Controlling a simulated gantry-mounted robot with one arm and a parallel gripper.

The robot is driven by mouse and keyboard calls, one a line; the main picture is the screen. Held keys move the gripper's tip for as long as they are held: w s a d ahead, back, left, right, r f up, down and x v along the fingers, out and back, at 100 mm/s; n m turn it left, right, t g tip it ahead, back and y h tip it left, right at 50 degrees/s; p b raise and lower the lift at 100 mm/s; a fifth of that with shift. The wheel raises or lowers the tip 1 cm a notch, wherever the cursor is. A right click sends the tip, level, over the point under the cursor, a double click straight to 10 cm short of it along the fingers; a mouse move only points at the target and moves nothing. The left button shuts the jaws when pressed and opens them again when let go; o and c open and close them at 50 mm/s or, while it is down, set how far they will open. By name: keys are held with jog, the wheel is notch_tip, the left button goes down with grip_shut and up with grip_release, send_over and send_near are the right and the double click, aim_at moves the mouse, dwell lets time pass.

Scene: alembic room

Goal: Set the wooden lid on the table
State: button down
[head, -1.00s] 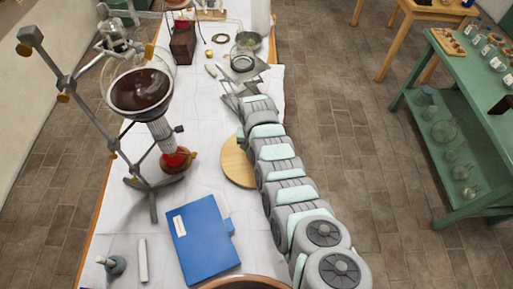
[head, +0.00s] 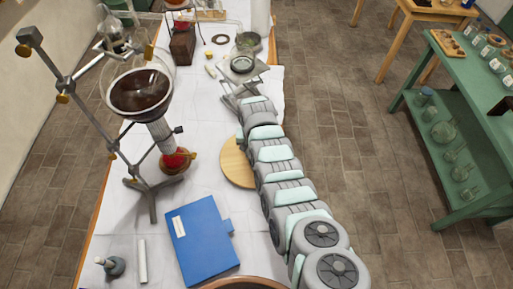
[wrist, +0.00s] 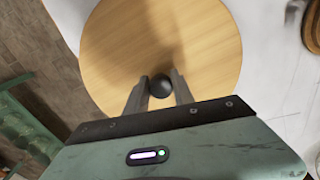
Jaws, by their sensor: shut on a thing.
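The wooden lid (head: 236,164) is a pale round disc at the right side of the white-covered table (head: 190,110), partly hidden behind my arm in the head view. In the wrist view the lid (wrist: 190,50) fills the upper middle, with a dark round knob (wrist: 160,86) at its near part. My gripper (wrist: 159,90) is shut on this knob, one grey finger on each side. In the head view my arm hides the gripper. The lid looks roughly level. Whether its underside touches the table cannot be told.
A blue folder (head: 203,238) lies left of my arm, with a brown rim (head: 245,283) at the bottom edge. A stand with a dark-filled flask (head: 140,92) rises at left. A lab jack with a glass dish (head: 241,65) stands beyond the lid. Floor shows right of the table.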

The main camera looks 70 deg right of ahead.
aim_at(248, 161)
jog(key=shift+a+f, duration=0.15)
jog(key=shift+f, duration=0.5)
jog(key=shift+a+f, duration=0.15)
jog(key=shift+f, duration=0.5)
jog(key=c, duration=1)
grip_release()
jog(key=shift+w, duration=0.1)
jog(key=shift+d+r+p, duration=0.1)
jog(key=shift+r+p, duration=0.3)
jog(key=shift+r, duration=0.15)
jog(key=shift+w+a+r, duration=0.3)
jog(key=shift+w+a, duration=0.35)
jog(key=shift+w, duration=0.05)
jog(key=shift+s+a+r+p, duration=0.1)
jog(key=shift+a+r+p, duration=0.4)
jog(key=shift+p, duration=0.25)
jog(key=shift+s+d+r+p, duration=0.1)
jog(key=shift+r+p, duration=0.75)
jog(key=shift+r, duration=0.4)
jog(key=shift+s+d+r+p, duration=0.1)
jog(key=shift+r+p, duration=0.7)
jog(key=shift+r, duration=0.45)
